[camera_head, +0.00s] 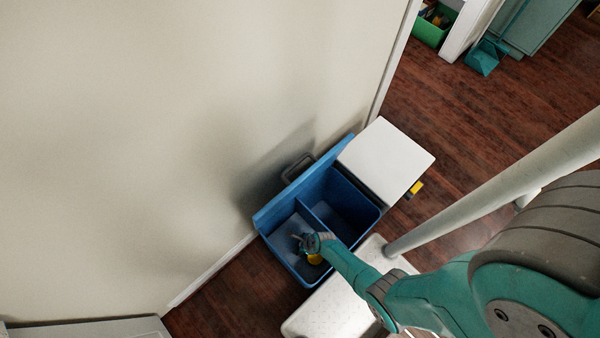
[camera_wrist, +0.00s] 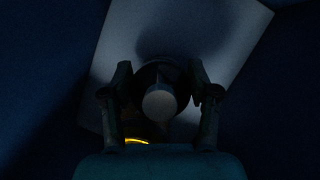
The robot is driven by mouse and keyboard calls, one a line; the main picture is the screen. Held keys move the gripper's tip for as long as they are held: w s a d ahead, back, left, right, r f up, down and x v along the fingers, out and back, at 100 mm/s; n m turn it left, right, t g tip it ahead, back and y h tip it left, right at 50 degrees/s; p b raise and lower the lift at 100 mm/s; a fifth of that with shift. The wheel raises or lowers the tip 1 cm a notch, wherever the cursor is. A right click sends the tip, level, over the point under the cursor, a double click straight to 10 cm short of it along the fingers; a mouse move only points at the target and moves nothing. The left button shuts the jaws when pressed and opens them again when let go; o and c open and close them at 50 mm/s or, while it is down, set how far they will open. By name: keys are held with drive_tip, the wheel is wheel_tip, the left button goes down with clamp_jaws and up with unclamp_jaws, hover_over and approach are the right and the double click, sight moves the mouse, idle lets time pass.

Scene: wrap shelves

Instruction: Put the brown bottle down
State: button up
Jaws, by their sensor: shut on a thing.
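The brown bottle shows in the wrist view as a dark round body with a lighter round cap (camera_wrist: 160,103), seen end-on. Its brown colour does not show in this dim light. My gripper (camera_wrist: 160,95) has one finger on each side of it and is shut on it. In the head view my gripper (camera_head: 308,243) is over the lower-left compartment of a blue bin (camera_head: 290,262). The bottle cannot be made out clearly there. Whether its base touches the compartment floor cannot be told.
A pale flat rectangle (camera_wrist: 225,45) lies beyond the bottle. A yellow thing (camera_head: 315,259) is just below my gripper. A divider (camera_head: 322,224) separates the bin's two compartments. A white-topped box (camera_head: 387,158), a white stool-like surface (camera_head: 335,308) and the wall are close by.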

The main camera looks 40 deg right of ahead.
drive_tip(key=o, duration=1.2)
drive_tip(key=shift+o, duration=0.2)
drive_tip(key=v, duration=1.2)
drive_tip(key=s+r+n+t+h, duration=0.1)
drive_tip(key=s+r+n+t, duration=0.25)
drive_tip(key=r+n, duration=0.55)
drive_tip(key=s+r+n+t+h, duration=0.2)
drive_tip(key=s+r+n, duration=0.35)
drive_tip(key=r, duration=0.55)
wheel_tip(320, 180, up, 30)
drive_tip(key=s+a+n+t, duration=0.1)
drive_tip(key=n+t, duration=0.4)
drive_tip(key=n, duration=1.1)
drive_tip(key=shift+s+a+y, duration=0.35)
drive_tip(key=shift+s+y, duration=0.05)
drive_tip(key=shift+s, duration=0.45)
drive_tip(key=shift+f, duration=0.15)
